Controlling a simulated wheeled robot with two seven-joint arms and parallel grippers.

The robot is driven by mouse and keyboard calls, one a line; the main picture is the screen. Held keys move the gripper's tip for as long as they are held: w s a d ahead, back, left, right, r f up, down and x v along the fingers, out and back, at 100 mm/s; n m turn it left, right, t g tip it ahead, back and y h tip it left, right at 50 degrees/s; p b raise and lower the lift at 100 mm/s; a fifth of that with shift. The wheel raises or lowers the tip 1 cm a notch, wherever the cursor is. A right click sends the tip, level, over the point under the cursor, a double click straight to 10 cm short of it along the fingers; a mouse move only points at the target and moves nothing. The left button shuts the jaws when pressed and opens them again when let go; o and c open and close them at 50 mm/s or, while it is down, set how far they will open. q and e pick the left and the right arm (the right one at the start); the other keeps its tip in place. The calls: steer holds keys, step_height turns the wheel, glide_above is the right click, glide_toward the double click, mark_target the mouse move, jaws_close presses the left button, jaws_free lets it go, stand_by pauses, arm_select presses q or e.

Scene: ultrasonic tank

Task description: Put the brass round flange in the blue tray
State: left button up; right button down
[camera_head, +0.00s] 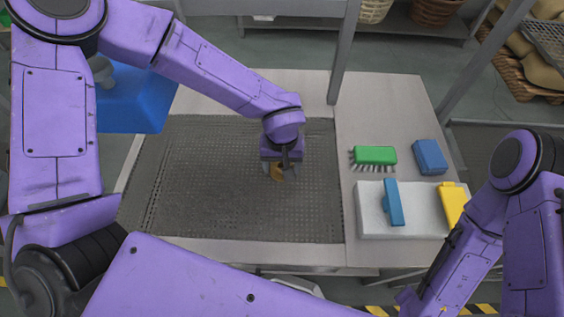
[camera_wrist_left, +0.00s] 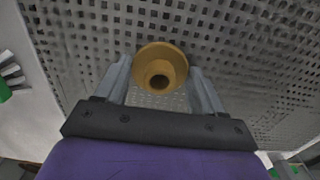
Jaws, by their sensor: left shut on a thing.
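The brass round flange (camera_head: 278,173) is between the fingers of my left gripper (camera_head: 281,168), over the dark perforated mat (camera_head: 200,190). In the left wrist view the flange (camera_wrist_left: 161,68) shows its round rim and central hole, with a finger of the left gripper (camera_wrist_left: 163,88) on each side. The left gripper is shut on it. I cannot tell whether the flange touches the mat. The blue tray (camera_head: 130,100) is at the upper left, partly hidden behind my left arm. My right arm is at the lower right; its gripper tips are not clearly visible.
Right of the mat lie a green brush (camera_head: 375,155), a blue block (camera_head: 430,157), and a white cloth (camera_head: 370,222) with a blue tool (camera_head: 394,203) and a yellow item (camera_head: 453,204). A grey post (camera_head: 345,50) rises at the table's back edge. Much of the mat is clear.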

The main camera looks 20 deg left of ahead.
arm_select(q)
steer(key=shift+f, duration=0.15)
steer(key=o, duration=1.3)
